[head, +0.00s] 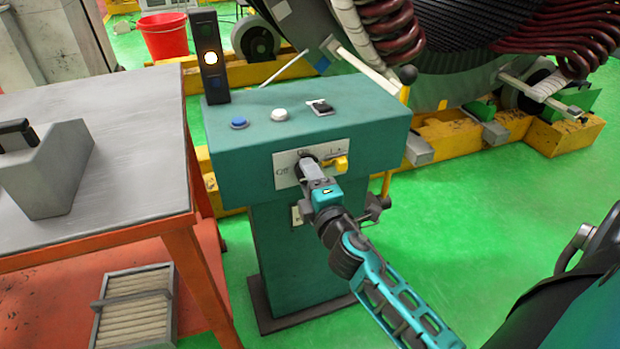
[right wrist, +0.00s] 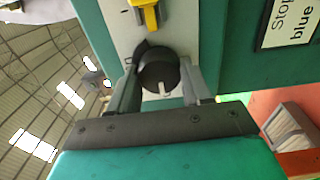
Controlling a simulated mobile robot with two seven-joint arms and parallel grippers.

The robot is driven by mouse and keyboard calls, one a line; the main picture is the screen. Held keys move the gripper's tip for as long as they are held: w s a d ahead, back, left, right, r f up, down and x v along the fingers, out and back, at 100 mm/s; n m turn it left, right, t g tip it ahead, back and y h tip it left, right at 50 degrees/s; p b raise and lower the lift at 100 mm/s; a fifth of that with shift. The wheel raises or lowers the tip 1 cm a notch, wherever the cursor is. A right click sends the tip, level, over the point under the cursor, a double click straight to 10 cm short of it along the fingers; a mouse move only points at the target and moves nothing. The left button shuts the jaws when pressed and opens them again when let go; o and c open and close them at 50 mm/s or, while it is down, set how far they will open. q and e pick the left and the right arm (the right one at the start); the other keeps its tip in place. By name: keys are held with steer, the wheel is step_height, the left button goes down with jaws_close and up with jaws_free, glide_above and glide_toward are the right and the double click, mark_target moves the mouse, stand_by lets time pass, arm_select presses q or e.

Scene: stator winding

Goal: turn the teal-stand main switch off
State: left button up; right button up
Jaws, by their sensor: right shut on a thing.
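The teal stand (head: 235,165) stands in the middle of the head view, with a white switch plate (head: 284,164) on its front. The plate reads "Off" at its left and seems to read "On" near its top. The black round main switch (right wrist: 160,72) shows in the right wrist view with a pale mark on its face. My right gripper (head: 308,168) is shut on this switch, one finger on each side; in the right wrist view the gripper (right wrist: 160,88) also spans it. The fingers hide much of the switch in the head view. My left gripper is not in view.
A yellow part (head: 341,163) sits just right of the switch. A grey-topped table (head: 110,120) is close at left; green floor lies right.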

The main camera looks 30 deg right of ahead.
steer(key=o, duration=1.1)
steer(key=shift+c, duration=0.2)
steer(key=b+v, duration=0.4)
steer(key=v, duration=0.9)
